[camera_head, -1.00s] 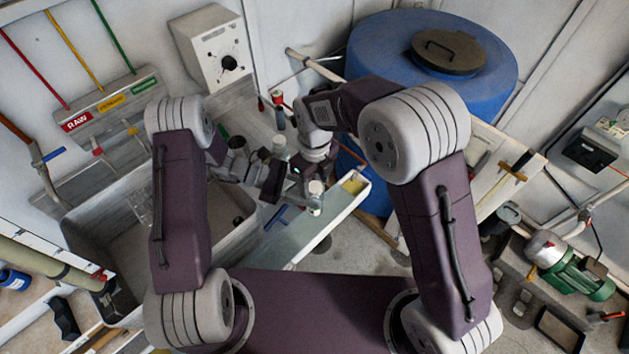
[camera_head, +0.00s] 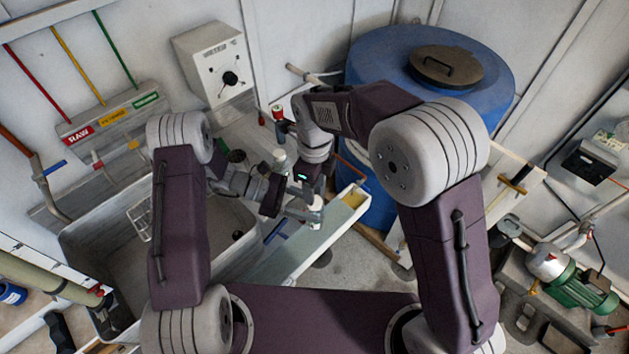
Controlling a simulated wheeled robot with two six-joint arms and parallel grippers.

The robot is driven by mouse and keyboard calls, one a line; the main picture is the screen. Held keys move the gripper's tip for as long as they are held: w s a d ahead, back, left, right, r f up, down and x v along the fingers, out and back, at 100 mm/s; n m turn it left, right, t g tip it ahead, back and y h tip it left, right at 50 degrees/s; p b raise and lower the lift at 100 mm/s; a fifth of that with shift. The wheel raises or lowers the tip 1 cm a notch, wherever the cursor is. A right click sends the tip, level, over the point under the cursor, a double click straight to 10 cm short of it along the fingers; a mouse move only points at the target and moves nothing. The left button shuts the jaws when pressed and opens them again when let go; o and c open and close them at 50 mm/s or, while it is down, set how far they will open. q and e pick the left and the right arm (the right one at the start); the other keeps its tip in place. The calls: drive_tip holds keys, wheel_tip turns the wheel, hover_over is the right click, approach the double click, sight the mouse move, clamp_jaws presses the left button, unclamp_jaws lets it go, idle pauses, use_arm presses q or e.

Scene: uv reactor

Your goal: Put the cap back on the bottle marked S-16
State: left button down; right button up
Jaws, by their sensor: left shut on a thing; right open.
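My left gripper (camera_head: 299,207) is shut on a small pale bottle (camera_head: 315,214) and holds it over the narrow light tray on the bench. My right gripper (camera_head: 312,188) is open, pointing down just above that bottle, and hides its top. I cannot tell whether the jaws touch it. Another small bottle (camera_head: 279,161) with a pale top stands behind my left gripper. No S-16 mark is readable, and I cannot make out a loose cap.
A grey sink basin (camera_head: 110,240) lies to the left. The light tray (camera_head: 290,262) runs along the front, with a yellowish patch at its far end. A blue barrel (camera_head: 490,105) stands behind my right arm. A red-topped item (camera_head: 278,114) stands at the back.

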drive_tip(key=n, duration=0.6)
drive_tip(key=shift+s+d+n, duration=0.1)
drive_tip(key=shift+n, duration=0.2)
drive_tip(key=n, duration=0.6)
drive_tip(key=shift+n, duration=0.3)
drive_tip(key=n, duration=0.6)
drive_tip(key=shift+r+n, duration=0.15)
drive_tip(key=shift+n, duration=0.15)
drive_tip(key=n, duration=0.6)
drive_tip(key=shift+s+r, duration=0.1)
drive_tip(key=shift+r, duration=0.05)
drive_tip(key=n, duration=0.6)
drive_tip(key=shift+r+n, duration=0.2)
drive_tip(key=shift+n, duration=0.2)
drive_tip(key=n, duration=0.6)
drive_tip(key=shift+r+n, duration=0.2)
drive_tip(key=shift+n, duration=0.1)
drive_tip(key=n, duration=0.3)
drive_tip(key=shift+r, duration=0.1)
drive_tip(key=n, duration=0.5)
drive_tip(key=shift+r, duration=0.25)
drive_tip(key=n, duration=0.2)
drive_tip(key=shift+r+n, duration=0.25)
drive_tip(key=shift+n, duration=0.05)
drive_tip(key=shift+w+r, duration=0.2)
drive_tip(key=shift+r, duration=0.15)
drive_tip(key=shift+f, duration=0.1)
